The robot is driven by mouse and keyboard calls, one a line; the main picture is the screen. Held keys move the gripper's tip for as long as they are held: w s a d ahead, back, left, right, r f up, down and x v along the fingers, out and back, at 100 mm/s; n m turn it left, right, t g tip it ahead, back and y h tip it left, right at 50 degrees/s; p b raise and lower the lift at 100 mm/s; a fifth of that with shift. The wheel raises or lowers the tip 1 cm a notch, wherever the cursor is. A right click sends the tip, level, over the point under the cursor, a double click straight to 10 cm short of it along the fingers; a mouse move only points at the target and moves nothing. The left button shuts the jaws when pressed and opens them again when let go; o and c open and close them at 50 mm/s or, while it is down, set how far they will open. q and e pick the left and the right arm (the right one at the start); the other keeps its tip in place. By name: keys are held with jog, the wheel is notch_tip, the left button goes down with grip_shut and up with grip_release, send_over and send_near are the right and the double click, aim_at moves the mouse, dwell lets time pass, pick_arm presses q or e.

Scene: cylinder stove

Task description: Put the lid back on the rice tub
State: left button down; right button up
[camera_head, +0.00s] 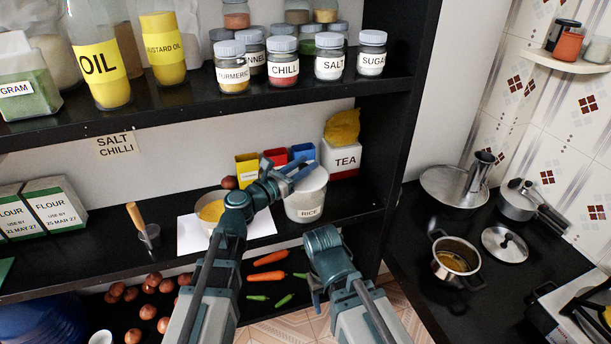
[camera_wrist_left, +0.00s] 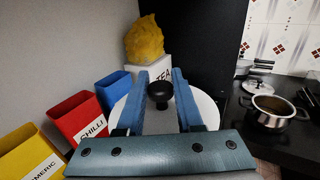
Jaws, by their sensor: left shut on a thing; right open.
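The white rice tub (camera_head: 306,208), labelled RICE, stands on the middle shelf. My left gripper (camera_head: 299,167) is over its top, and its blue fingers (camera_wrist_left: 158,85) are shut on the black knob (camera_wrist_left: 160,93) of the white lid (camera_wrist_left: 207,108). The lid is at the tub's mouth; I cannot tell whether it rests fully on the rim, as the fingers and arm hide part of it. My right gripper (camera_head: 317,290) is open and empty, lower down in front of the lower shelf.
A TEA box (camera_head: 341,159) with a yellow bag on it stands close behind the tub. Yellow, red and blue boxes (camera_head: 273,160) stand to its left. A bowl (camera_head: 211,209) is near my left arm. The upper shelf (camera_head: 180,107) hangs above. A black counter with pots (camera_head: 455,259) is at right.

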pick_arm(q)
jog(key=shift+f+b, duration=1.2)
jog(key=shift+f, duration=0.4)
jog(key=shift+f+b, duration=0.45)
jog(key=shift+b, duration=0.05)
jog(key=c, duration=0.6)
grip_release()
jog(key=shift+o, duration=0.2)
